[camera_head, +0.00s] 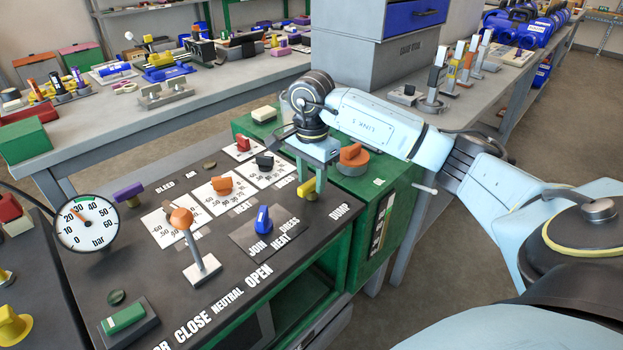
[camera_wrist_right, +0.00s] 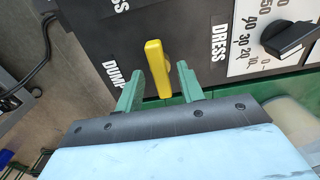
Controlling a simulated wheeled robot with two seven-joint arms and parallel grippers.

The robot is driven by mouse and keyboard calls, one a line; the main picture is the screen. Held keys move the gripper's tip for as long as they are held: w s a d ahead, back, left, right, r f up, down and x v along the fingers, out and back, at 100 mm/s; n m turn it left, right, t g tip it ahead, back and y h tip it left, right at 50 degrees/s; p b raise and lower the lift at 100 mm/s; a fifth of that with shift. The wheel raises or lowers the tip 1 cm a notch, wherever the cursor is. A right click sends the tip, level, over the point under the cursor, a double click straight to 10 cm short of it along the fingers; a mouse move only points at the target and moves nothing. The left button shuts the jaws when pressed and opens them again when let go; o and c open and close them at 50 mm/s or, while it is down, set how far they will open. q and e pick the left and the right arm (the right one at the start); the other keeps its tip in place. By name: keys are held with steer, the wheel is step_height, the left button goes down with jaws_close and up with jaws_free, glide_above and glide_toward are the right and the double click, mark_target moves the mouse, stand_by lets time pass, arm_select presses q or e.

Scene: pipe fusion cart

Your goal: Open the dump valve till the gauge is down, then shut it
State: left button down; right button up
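The dump valve's yellow lever (camera_head: 308,188) stands on the black panel near the word DUMP. In the right wrist view the yellow lever (camera_wrist_right: 156,68) lies between and just beyond the fingertips of my right gripper (camera_wrist_right: 157,82). Those green fingers are apart, with a gap on each side of the lever. In the head view my right gripper (camera_head: 309,180) points down over the lever. The round white bar gauge (camera_head: 87,222) is at the panel's left edge; its needle points up and left, near 20 to 30. My left gripper is not in view.
Close by are a blue selector (camera_head: 263,220), an orange knob (camera_head: 351,158) on a green box, and red, black and orange dials. An orange-topped lever (camera_head: 182,220) rises in front. A purple handle (camera_head: 128,194) is by the gauge. A cluttered bench stands behind.

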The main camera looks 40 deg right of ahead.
jaws_close()
stand_by(0.3)
